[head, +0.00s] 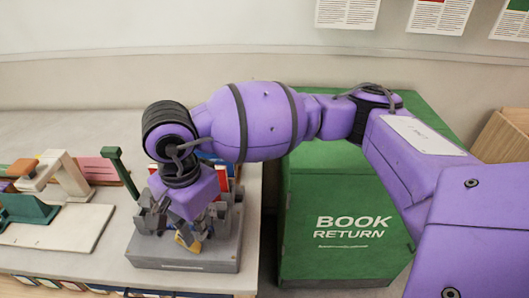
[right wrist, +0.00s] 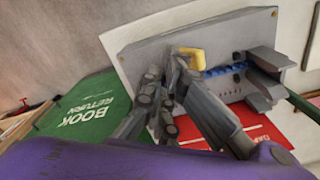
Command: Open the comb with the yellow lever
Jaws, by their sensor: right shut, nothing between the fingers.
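The grey comb-binding machine (head: 180,265) stands on the counter below my right gripper. Its yellow lever (head: 194,245) shows partly behind the gripper, and more clearly in the right wrist view (right wrist: 194,56). A blue comb (right wrist: 226,70) lies along the machine beside the lever, between grey upright parts. My right gripper (head: 180,228) is shut with nothing between its fingers. In the right wrist view its fingertips (right wrist: 178,62) are close to the lever's left side; I cannot tell whether they touch it. My left gripper is not in view.
A dark green handle (head: 120,170) rises left of the machine. A cream and green device (head: 62,172) stands on a pale board (head: 75,228) further left. The green book return box (head: 335,250) stands at right.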

